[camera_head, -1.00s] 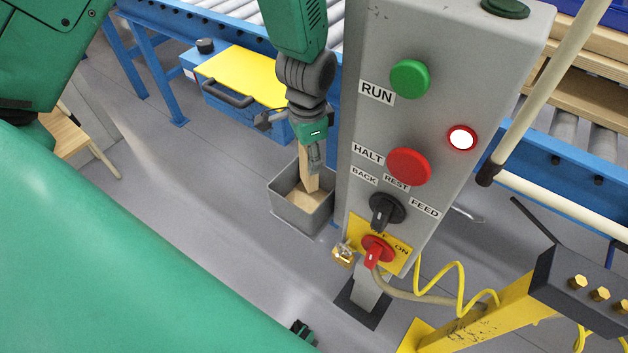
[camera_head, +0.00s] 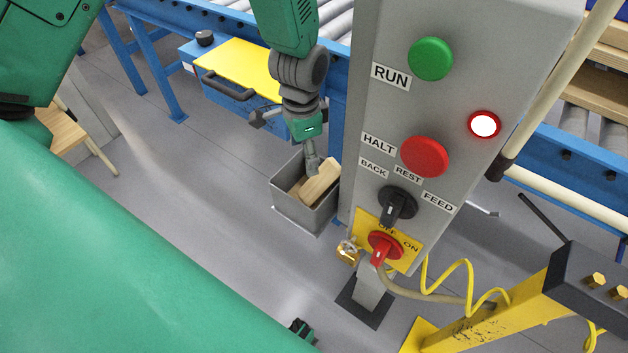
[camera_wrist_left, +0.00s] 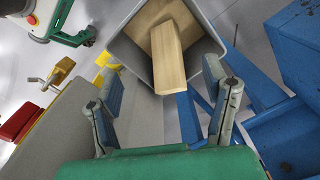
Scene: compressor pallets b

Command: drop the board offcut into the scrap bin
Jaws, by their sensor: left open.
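The board offcut (camera_head: 321,181), a pale wooden block, is at the mouth of the grey scrap bin (camera_head: 300,213), tilted, its upper end near the bin's right rim. In the left wrist view the offcut (camera_wrist_left: 168,58) lies over other wood in the bin (camera_wrist_left: 205,75), and its near end overlaps the near rim. I cannot tell whether it is resting or still falling. My left gripper (camera_head: 312,160) is above the bin. My right gripper is not seen.
A grey control post (camera_head: 385,120) with buttons and switches stands close to the right of the bin. A blue roller conveyor (camera_head: 338,112) and a yellow-topped blue box (camera_head: 238,72) are behind. Grey floor (camera_head: 200,190) is free left of the bin.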

